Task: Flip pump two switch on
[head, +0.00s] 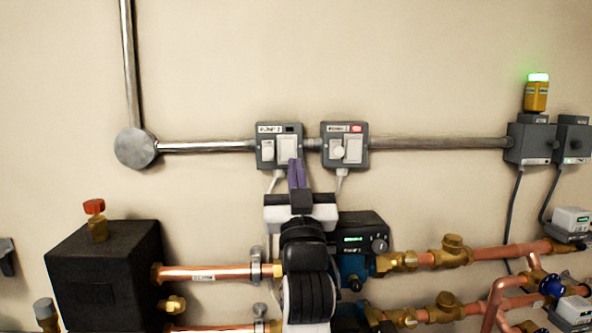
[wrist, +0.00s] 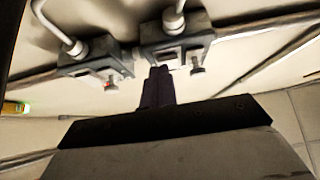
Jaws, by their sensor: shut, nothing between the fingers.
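Two grey switch boxes hang side by side on the wall conduit in the head view. Both labels begin with "PUMP", but their numbers are too blurred to read surely. The left box (head: 259,159) has a dark indicator and a white switch (head: 267,149). The right box (head: 325,161) has a red lit indicator and a white switch (head: 338,152). My gripper (head: 296,163) is shut and empty, its purple fingers pointing up at the left box's lower right corner. In the wrist view my fingers (wrist: 158,72) end close to the left box (wrist: 180,40); contact cannot be told.
Below are a pump (head: 362,235) with a green display, copper pipes (head: 205,273) and a black insulated block (head: 100,270). White cables drop from both boxes. A yellow beacon (head: 536,95) glows green at the far right.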

